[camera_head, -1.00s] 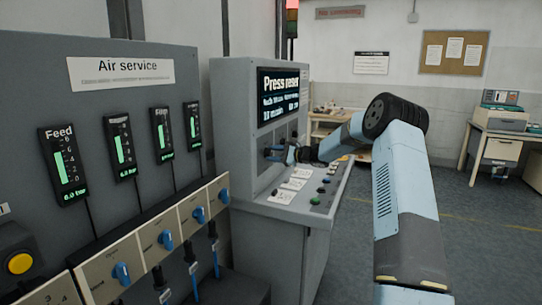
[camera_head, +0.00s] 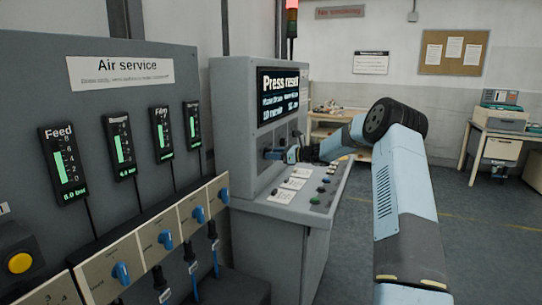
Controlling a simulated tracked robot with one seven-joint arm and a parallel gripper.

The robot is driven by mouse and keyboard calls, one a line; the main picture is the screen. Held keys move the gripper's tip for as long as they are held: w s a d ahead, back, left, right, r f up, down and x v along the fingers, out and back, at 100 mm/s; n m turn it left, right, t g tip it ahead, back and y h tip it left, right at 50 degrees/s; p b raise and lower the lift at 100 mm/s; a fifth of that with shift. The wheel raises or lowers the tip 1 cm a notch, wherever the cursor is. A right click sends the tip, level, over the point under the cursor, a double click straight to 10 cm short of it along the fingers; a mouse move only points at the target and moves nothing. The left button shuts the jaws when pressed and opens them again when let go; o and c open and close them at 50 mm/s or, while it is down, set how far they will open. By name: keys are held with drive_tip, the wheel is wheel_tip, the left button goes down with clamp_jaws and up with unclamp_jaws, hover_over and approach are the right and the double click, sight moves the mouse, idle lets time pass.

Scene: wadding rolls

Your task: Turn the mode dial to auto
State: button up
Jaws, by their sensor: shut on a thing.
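The grey press console (camera_head: 235,160) stands in the middle, with a lit screen (camera_head: 279,94) headed "Press" on its upright face. My gripper (camera_head: 274,154) is at the row of dials below the screen, reached from the right by my pale blue arm. It is shut on a dial there, taken to be the mode dial, which the fingers largely hide. The dial's markings and pointer are too small to read.
The Air service panel (camera_head: 85,125) fills the left, with gauges and blue valve knobs (camera_head: 165,239). The console's sloping desk (camera_head: 290,197) carries labels and buttons. Open floor (camera_head: 470,240) lies to the right, before a desk (camera_head: 498,125).

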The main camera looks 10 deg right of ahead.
drive_tip(key=shift+d+f+m, duration=0.1)
drive_tip(key=shift+d+m, duration=0.15)
drive_tip(key=shift+m, duration=0.05)
drive_tip(key=o, duration=0.8)
drive_tip(key=shift+w, duration=0.1)
drive_tip(key=shift+o, duration=1.3)
drive_tip(key=shift+a, duration=0.1)
drive_tip(key=v, duration=1.3)
drive_tip(key=shift+s+d, duration=0.3)
